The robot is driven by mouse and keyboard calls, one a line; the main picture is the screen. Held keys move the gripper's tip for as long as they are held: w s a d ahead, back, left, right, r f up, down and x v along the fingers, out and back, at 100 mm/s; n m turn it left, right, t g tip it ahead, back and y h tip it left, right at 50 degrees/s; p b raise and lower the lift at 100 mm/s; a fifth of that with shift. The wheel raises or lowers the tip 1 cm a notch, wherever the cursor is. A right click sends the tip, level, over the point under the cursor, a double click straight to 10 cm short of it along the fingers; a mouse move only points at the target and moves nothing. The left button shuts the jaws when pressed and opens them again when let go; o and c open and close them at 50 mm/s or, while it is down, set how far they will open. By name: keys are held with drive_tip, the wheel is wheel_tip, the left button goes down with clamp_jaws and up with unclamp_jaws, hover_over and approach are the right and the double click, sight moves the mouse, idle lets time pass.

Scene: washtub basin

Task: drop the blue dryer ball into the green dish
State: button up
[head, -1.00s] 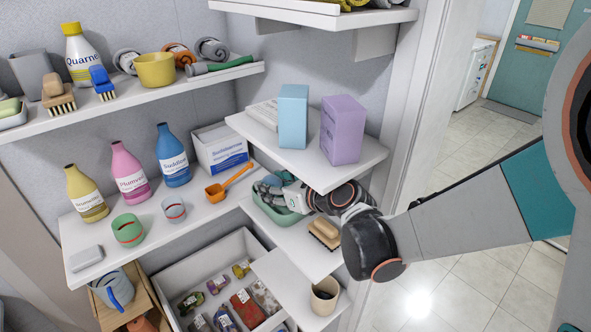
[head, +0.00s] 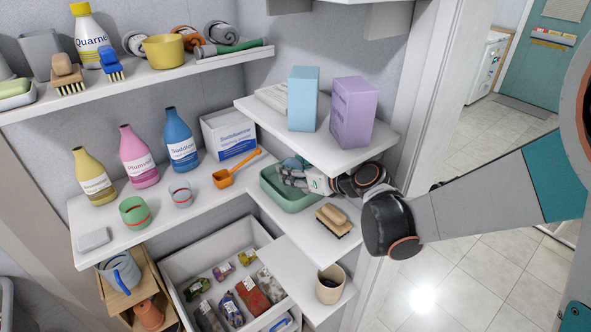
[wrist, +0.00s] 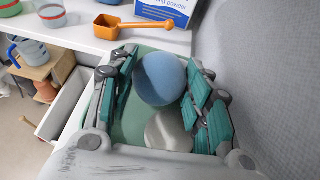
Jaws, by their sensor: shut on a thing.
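The blue dryer ball (wrist: 160,79) sits between the two teal-padded fingers of my gripper (wrist: 160,95) in the wrist view, and the gripper is shut on it. In the head view the gripper (head: 292,178) is at the green dish (head: 288,200), under the upper right shelf, and the ball (head: 293,163) is partly hidden by the fingers. The dish also shows behind the ball in the wrist view (wrist: 128,118). A pale rounded thing (wrist: 168,132) shows below the ball, between the fingers in the picture; its exact height is unclear.
The upper right shelf holds a light blue box (head: 303,98) and a purple box (head: 353,112) close above my wrist. A brush (head: 334,218) lies in front of the dish. An orange scoop (head: 235,168) lies to the left. A grey wall borders the dish's right side in the wrist view.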

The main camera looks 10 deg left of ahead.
drive_tip(key=shift+s+f, duration=0.2)
drive_tip(key=shift+f, duration=0.1)
drive_tip(key=o, duration=1)
drive_tip(key=shift+f, duration=0.1)
drive_tip(key=shift+w+r+p, duration=0.15)
drive_tip(key=shift+r+p, duration=0.25)
drive_tip(key=shift+r, duration=0.1)
drive_tip(key=p+v, duration=0.1)
drive_tip(key=v, duration=0.3)
drive_tip(key=shift+d, duration=0.4)
drive_tip(key=s+d, duration=0.4)
drive_tip(key=d, duration=0.1)
drive_tip(key=s+d+p, duration=0.1)
drive_tip(key=s+d, duration=0.1)
drive_tip(key=d, duration=0.1)
drive_tip(key=shift+s, duration=0.25)
